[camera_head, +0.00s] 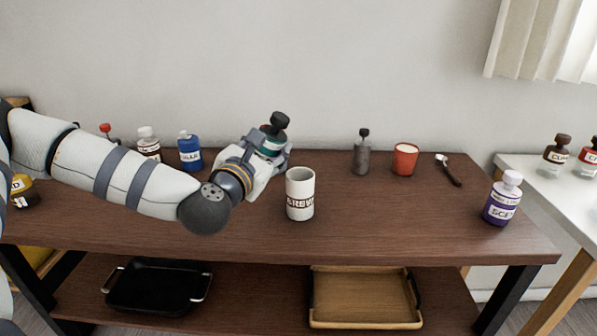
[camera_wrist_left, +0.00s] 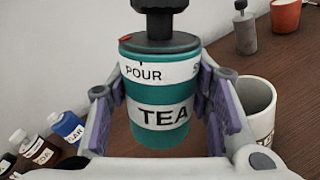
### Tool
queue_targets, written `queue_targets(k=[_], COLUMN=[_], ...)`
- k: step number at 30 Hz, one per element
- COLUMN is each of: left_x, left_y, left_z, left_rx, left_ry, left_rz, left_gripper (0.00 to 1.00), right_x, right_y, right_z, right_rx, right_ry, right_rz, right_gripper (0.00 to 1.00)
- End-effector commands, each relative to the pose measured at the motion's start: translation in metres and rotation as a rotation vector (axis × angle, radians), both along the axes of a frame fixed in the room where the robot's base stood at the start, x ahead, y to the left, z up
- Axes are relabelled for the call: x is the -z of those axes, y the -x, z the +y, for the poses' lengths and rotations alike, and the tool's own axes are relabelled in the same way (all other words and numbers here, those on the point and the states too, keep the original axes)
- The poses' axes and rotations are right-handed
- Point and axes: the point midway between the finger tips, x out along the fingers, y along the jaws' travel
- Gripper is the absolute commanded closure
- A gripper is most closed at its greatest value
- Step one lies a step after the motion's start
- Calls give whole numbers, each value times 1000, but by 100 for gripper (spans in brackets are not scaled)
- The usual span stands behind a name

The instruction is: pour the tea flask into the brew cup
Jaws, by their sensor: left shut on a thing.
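The tea flask is teal with white bands reading "POUR" and "TEA" and a black stopper. It shows in the left wrist view (camera_wrist_left: 158,95) between the two fingers, and in the head view its teal body (camera_head: 271,143) leans slightly to the right. My left gripper (camera_head: 270,155) is shut on the flask, behind and to the left of the brew cup. The white brew cup (camera_head: 300,195) stands upright and open on the dark wooden table; it also shows in the left wrist view (camera_wrist_left: 257,105), partly hidden by my gripper. My right gripper is not in view.
Blue (camera_head: 190,151) and white (camera_head: 148,143) bottles stand behind my left arm. A grey bottle (camera_head: 362,157), red cup (camera_head: 405,160), dark-handled utensil (camera_head: 450,172) and purple bottle (camera_head: 502,200) stand or lie to the right. The table (camera_head: 390,225) is clear right of the brew cup.

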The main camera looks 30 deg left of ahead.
Motion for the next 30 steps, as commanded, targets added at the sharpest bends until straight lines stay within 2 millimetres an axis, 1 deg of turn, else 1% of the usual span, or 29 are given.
queue_targets(k=[1,6,10,15,19,24,30], left_x=[-9,-3,-10,-6,-10,-8,-11], left_y=[0,-3,-3,-4,-4,-5,-6], left_z=[-2,-5,-6,-8,-9,-10,-12], left_rx=[1,2,1,1,1,1,2], left_ry=[-14,-53,-74,-99,-111,-125,-147], left_rz=[-7,25,27,47,47,59,64], left_gripper=[86,86,86,86,86,86,86], right_x=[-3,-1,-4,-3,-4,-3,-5], right_y=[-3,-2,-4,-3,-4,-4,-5], right_z=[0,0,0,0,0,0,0], right_rx=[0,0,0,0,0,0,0], right_ry=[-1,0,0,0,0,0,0], right_rz=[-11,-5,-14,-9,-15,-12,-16], right_gripper=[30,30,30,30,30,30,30])
